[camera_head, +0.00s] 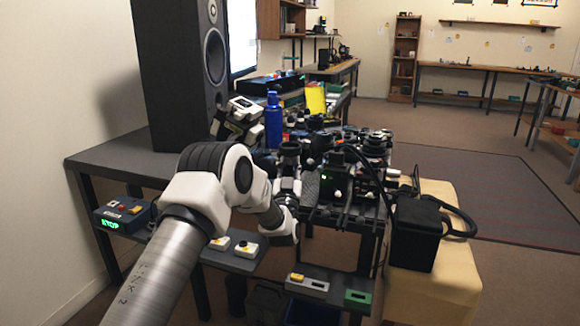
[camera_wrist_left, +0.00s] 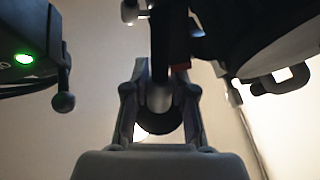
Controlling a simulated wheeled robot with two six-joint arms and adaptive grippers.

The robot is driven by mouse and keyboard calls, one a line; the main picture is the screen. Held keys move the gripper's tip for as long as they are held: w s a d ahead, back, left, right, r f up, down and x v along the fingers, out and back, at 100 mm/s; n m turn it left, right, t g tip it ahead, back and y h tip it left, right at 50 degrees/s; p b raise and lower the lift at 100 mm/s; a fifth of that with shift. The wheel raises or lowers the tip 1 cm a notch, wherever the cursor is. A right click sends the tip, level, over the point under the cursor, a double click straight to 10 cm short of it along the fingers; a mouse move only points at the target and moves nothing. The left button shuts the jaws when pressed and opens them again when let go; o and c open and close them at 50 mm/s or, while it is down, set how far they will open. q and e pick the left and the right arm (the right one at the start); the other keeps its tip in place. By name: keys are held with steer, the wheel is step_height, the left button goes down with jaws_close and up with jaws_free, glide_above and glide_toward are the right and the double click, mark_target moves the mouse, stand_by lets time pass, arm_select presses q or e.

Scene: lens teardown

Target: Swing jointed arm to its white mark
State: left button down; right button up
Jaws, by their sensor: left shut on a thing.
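My left arm comes in from the lower left in the head view and bends up to the cluttered bench. Its gripper (camera_head: 288,184) is at the bench's front edge, partly hidden by my own wrist. In the left wrist view the gripper (camera_wrist_left: 160,100) has its fingers on both sides of a dark rounded rod (camera_wrist_left: 158,52) and is shut on it. The rod runs up and away from the fingers. It may be part of the jointed arm, but I cannot tell its joints. I cannot make out the white mark. My right gripper is not in view.
A blue bottle (camera_head: 273,120) and a tall black speaker (camera_head: 180,75) stand behind my gripper. A dark box with a green light (camera_wrist_left: 25,58) is left of the fingers.

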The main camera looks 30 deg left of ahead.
arm_select(q)
steer(key=c, duration=0.9)
jaws_free()
steer(key=shift+f, duration=0.1)
steer(key=v, duration=1.2)
